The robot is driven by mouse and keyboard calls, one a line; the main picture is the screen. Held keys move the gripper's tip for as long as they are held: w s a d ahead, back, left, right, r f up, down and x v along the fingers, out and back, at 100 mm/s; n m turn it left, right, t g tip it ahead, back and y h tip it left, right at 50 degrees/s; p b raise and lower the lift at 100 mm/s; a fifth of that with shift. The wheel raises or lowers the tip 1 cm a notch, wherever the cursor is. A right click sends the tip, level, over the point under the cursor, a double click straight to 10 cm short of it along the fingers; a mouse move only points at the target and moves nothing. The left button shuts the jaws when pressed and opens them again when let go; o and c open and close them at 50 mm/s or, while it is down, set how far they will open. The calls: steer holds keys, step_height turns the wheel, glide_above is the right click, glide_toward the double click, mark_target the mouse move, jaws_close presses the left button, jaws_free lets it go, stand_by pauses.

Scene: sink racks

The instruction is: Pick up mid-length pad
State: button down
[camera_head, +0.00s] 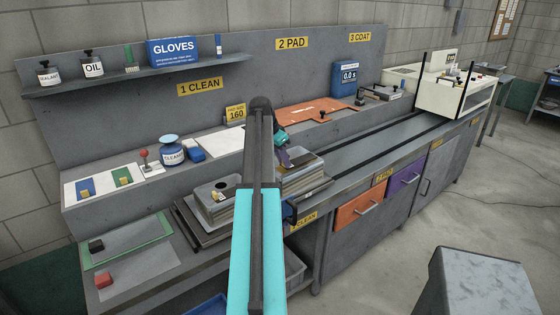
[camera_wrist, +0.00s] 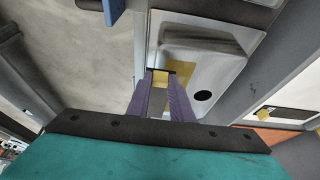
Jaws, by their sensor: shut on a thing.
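My gripper (camera_head: 284,157) is above the back bench, just right of the dark arm link that partly hides it. In the wrist view its two purple fingers (camera_wrist: 165,85) are closed on a small yellow piece with a dark edge, which I take as the mid-length pad (camera_wrist: 160,77). Only its end shows between the fingertips, so I cannot tell its full length. Behind it in the wrist view is a pale tray (camera_wrist: 228,62) with a dark round hole and a yellow-brown shape. I cannot tell whether the held piece touches the tray.
A stack of grey trays (camera_head: 306,178) stands right of my arm, and another tray (camera_head: 240,186) with a dark hole stands left. The floor at right is open, with a grey block (camera_head: 480,285).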

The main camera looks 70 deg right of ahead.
steer(key=s+a+r+b, duration=0.1)
steer(key=s+a, duration=0.4)
steer(key=a, duration=0.5)
steer(key=shift+s+b, duration=0.4)
steer(key=shift+b, duration=0.4)
steer(key=shift+r, duration=0.25)
steer(key=shift+r+p, duration=2.15)
steer(key=shift+r, duration=0.65)
steer(key=shift+w, duration=0.1)
